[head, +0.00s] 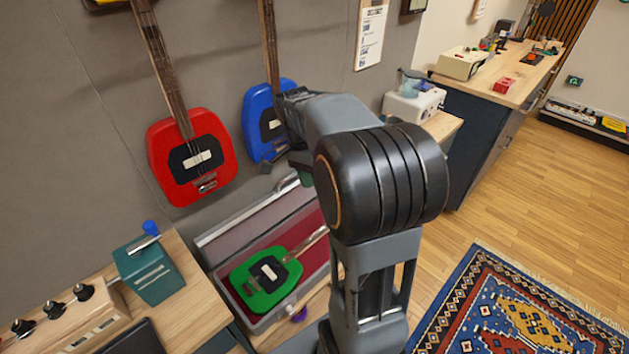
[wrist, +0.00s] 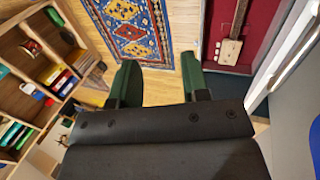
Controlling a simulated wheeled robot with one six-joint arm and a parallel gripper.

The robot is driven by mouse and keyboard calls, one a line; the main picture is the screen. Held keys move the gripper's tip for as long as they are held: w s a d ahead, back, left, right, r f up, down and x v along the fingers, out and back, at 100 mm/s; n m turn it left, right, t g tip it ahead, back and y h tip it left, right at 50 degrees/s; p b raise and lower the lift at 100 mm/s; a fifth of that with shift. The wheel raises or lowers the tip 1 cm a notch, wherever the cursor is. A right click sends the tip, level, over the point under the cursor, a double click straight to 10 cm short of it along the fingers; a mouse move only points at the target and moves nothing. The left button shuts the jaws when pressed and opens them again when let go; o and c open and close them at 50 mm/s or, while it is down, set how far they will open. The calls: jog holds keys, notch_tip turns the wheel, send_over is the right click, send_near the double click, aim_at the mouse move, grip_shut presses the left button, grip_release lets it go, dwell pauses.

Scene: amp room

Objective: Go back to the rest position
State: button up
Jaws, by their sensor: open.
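My arm rises in the middle of the head view and bends toward the wall. My gripper shows in the wrist view (wrist: 160,82), its two green fingers spread apart with nothing between them. In the head view it is mostly hidden behind my arm; only a bit of green shows above the open case. A green guitar (head: 266,279) lies in the open red-lined case (head: 213,283) below. Part of the case lining (wrist: 265,35) and a guitar's neck end (wrist: 230,50) show at the top right of the wrist view.
A red guitar (head: 191,158) and a blue guitar (head: 262,122) hang on the grey wall beside my arm. A teal box (head: 150,272) stands on the bench at lower left. A patterned rug (head: 500,312) lies on open wooden floor at right. Wooden shelving (wrist: 30,85) fills the wrist view's left.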

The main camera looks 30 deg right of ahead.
dwell(0.6)
jog(key=s+a+n+t+p, duration=0.3)
jog(key=s+a+n+t, duration=0.4)
jog(key=a+n, duration=0.5)
jog(key=n, duration=0.4)
jog(key=shift+s+a+r+t+y, duration=0.2)
jog(key=shift+a+r+t+y, duration=0.05)
jog(key=shift+a+t+y, duration=0.05)
jog(key=shift+c, duration=0.3)
dwell(1.0)
